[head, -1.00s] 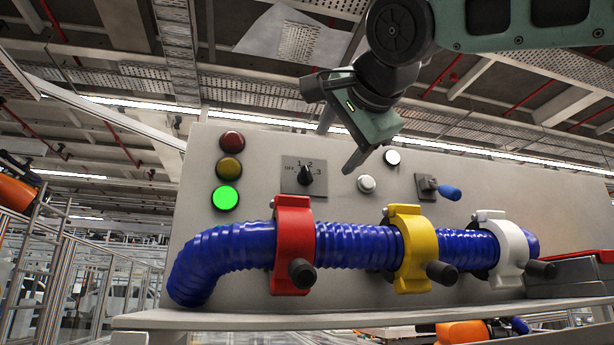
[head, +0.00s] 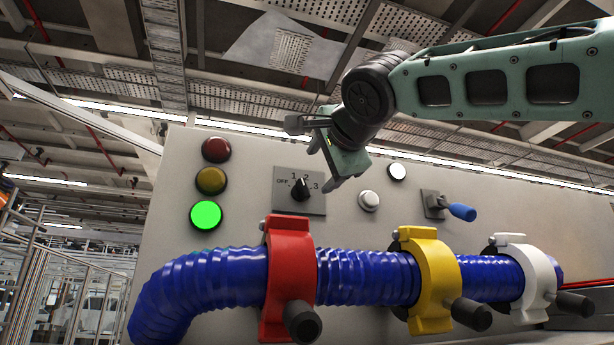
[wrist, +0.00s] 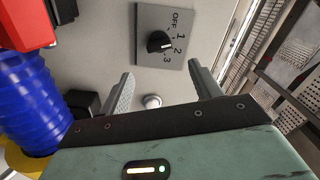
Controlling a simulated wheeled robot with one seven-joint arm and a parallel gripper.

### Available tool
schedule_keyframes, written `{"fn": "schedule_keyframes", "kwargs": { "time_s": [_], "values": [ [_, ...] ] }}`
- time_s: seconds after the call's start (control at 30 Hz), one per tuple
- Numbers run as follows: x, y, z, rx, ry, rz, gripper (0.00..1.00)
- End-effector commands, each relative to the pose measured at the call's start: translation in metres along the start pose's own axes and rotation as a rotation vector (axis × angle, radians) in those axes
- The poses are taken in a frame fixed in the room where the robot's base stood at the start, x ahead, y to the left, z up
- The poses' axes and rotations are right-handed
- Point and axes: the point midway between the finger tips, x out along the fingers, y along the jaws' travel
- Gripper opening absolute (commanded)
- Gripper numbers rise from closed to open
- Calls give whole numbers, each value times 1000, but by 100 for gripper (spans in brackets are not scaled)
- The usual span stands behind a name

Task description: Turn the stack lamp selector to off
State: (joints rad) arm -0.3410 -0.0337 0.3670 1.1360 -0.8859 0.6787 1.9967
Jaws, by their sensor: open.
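The stack lamp selector (head: 300,188) is a black knob on a grey plate marked OFF, 1, 2 and 3. It also shows in the wrist view (wrist: 158,42), where its white mark points toward about 2. My gripper (head: 325,165) is open and empty, up and to the right of the selector in the head view. In the wrist view its two fingers (wrist: 160,72) are spread, with the knob beyond the tips between their lines, apart from them. The red lamp (head: 215,149) and yellow lamp (head: 211,180) are dark; the green lamp (head: 205,214) is lit.
A white push button (head: 369,200), a white lamp (head: 397,171) and a blue-handled lever (head: 460,211) sit right of the selector. Below runs a blue ribbed hose (head: 365,276) under red (head: 290,270), yellow (head: 432,278) and white (head: 527,277) clamps with protruding black handles.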

Motion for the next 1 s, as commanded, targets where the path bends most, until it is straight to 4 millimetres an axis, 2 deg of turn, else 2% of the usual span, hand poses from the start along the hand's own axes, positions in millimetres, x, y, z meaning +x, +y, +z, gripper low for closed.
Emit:
{"fn": "schedule_keyframes", "kwargs": {
  "time_s": [0.1,0.3,0.5,0.67,0.9,0.93,1.0],
  "values": [
    [27,-4,-2,-2,0,6,64],
    [66,-4,-1,-1,-1,5,64],
    [90,-2,-1,0,0,2,64],
    [98,0,0,0,0,1,64],
    [98,1,0,0,0,0,64],
    [98,1,0,0,0,0,61],
    [98,1,0,0,0,1,41]
  ]
}}
